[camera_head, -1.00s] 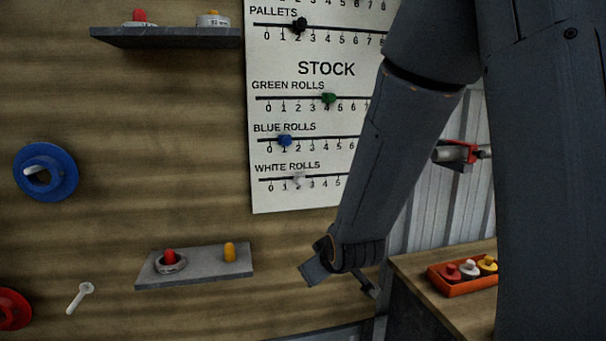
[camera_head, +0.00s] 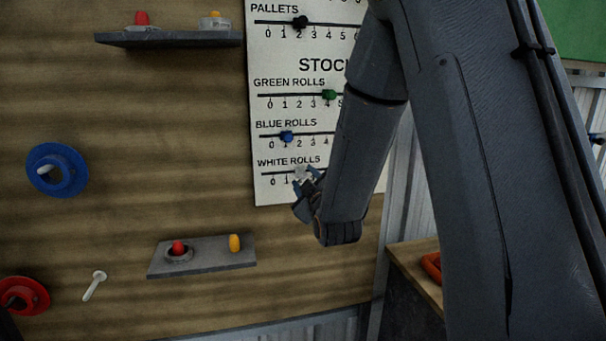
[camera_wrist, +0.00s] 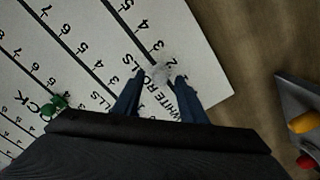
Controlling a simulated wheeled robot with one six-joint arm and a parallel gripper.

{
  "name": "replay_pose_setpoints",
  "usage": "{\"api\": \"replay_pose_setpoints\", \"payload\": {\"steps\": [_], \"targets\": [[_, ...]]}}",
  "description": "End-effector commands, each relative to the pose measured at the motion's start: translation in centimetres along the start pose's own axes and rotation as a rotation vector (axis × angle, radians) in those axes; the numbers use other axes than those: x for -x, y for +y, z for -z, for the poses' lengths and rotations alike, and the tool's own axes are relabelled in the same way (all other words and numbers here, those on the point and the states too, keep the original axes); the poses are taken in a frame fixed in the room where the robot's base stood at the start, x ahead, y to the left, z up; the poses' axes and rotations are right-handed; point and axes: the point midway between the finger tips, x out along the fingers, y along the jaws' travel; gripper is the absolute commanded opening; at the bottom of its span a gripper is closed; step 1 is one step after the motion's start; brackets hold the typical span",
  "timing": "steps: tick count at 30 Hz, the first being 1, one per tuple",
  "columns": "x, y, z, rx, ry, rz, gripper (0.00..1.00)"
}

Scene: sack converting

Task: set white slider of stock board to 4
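The white slider (camera_head: 300,173) sits on the WHITE ROLLS scale, the lowest row of the white stock board (camera_head: 270,196), at about 2. The numbers beside it are partly hidden by my gripper. My gripper (camera_head: 309,177) is at this slider, in front of the board. In the wrist view the two fingers are apart, with the white slider (camera_wrist: 160,72) between or just beyond their tips. I cannot tell whether either finger touches it. The wrist view also shows the 3 and 4 marks further up the same scale, clear of the fingers.
The blue slider (camera_head: 287,136) is near 1 and the green slider (camera_head: 329,95) near 4, on rows above. A black slider (camera_head: 300,22) is on the PALLETS row. A grey shelf (camera_head: 213,259) with red and yellow items juts out below the board.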

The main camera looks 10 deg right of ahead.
Motion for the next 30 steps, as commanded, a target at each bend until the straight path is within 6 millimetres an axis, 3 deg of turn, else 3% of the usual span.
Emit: {"api": "replay_pose_setpoints", "payload": {"steps": [6,16,23,30], "targets": [[-2.1,0.1,0.0,-0.001,-0.001,0.000,0.38],[-2.5,0.0,0.0,-0.001,-0.001,0.000,0.38],[-2.4,0.0,0.0,-0.001,-0.001,0.000,0.00],[-2.5,0.0,0.0,-0.001,0.002,0.003,0.00]]}}
